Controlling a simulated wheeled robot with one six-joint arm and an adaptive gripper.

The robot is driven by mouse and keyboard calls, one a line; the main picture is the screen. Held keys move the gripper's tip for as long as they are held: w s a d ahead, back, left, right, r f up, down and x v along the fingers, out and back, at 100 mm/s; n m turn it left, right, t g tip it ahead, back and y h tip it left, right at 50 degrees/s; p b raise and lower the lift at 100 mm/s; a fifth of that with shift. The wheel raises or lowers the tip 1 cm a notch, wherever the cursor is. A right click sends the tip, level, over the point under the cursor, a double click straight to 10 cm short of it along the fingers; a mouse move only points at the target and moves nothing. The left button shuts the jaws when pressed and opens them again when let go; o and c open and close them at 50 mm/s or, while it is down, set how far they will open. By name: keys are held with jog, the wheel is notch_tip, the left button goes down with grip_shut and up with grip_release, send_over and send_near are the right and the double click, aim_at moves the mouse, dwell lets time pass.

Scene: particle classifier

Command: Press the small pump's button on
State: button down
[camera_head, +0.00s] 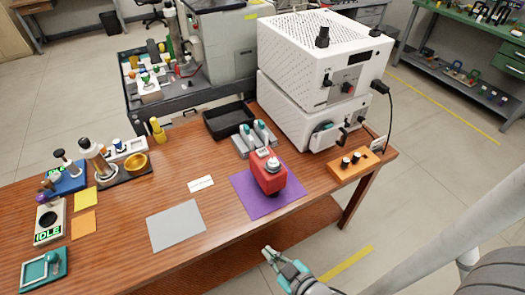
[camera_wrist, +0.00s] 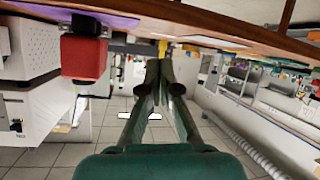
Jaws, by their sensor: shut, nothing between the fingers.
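A red device (camera_head: 268,173) with a pale round top stands on a purple mat (camera_head: 243,199) near the table's front edge; it looks like the small pump. Its button cannot be made out clearly. In the wrist view, which is upside down, the red device (camera_wrist: 84,57) shows at upper left, beside the fingers and apart from them. My gripper (camera_head: 268,254) is shut and empty, off the front edge of the table, nearer to me than the red device. In the wrist view, the fingertips (camera_wrist: 158,72) meet and touch nothing.
The wooden table (camera_head: 215,163) holds a grey mat (camera_head: 176,225) left of the purple one. An orange block with black knobs (camera_head: 349,175) stands to the right. Behind are grey-teal holders (camera_head: 252,143), a black tray (camera_head: 228,125) and stacked white machines (camera_head: 290,110). Space before the table is free.

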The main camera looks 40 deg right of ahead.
jog(key=w+d+r+n+g, duration=0.1)
jog(key=w+d, duration=0.4)
jog(key=w, duration=0.6)
notch_tip(320, 180, up, 19)
jog(key=n+g+y, duration=0.1)
jog(key=n+g, duration=0.2)
jog(key=n, duration=0.3)
send_over(263, 152)
jog(key=shift+s, duration=0.1)
jog(key=shift+f, duration=0.15)
jog(key=shift+f, duration=4.25)
jog(key=shift+f, duration=0.1)
jog(key=shift+f, duration=0.3)
